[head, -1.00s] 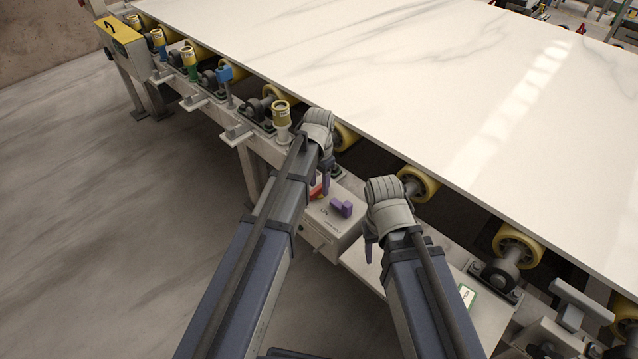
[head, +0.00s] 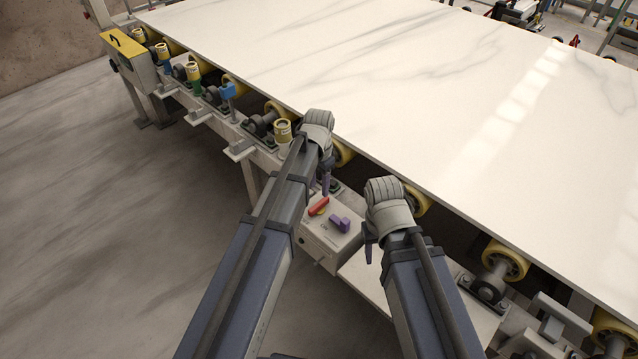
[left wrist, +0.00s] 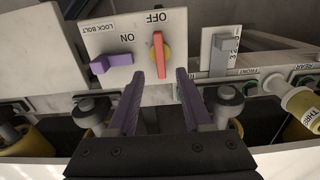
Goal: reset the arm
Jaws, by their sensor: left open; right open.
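My left gripper (head: 326,184) hangs at the near edge of the slab in the head view, just behind a light control box (head: 328,246). In the left wrist view its two purple fingers (left wrist: 158,102) are apart with nothing between them. Beyond them the box panel carries a red handle on a yellow disc (left wrist: 159,54) under the word OFF, and a purple lever (left wrist: 112,63) marked LOCK BOLT. My right gripper (head: 368,250) is right of the box in the head view, fingers pointing down and partly hidden by its wrist; nothing shows in it.
A large white marble slab (head: 400,90) lies on yellow rollers (head: 506,262) along a frame. A yellow-topped box (head: 126,50) stands at the far left. In the left wrist view a grey lever (left wrist: 222,50) sits beside the panel. The floor at left is clear.

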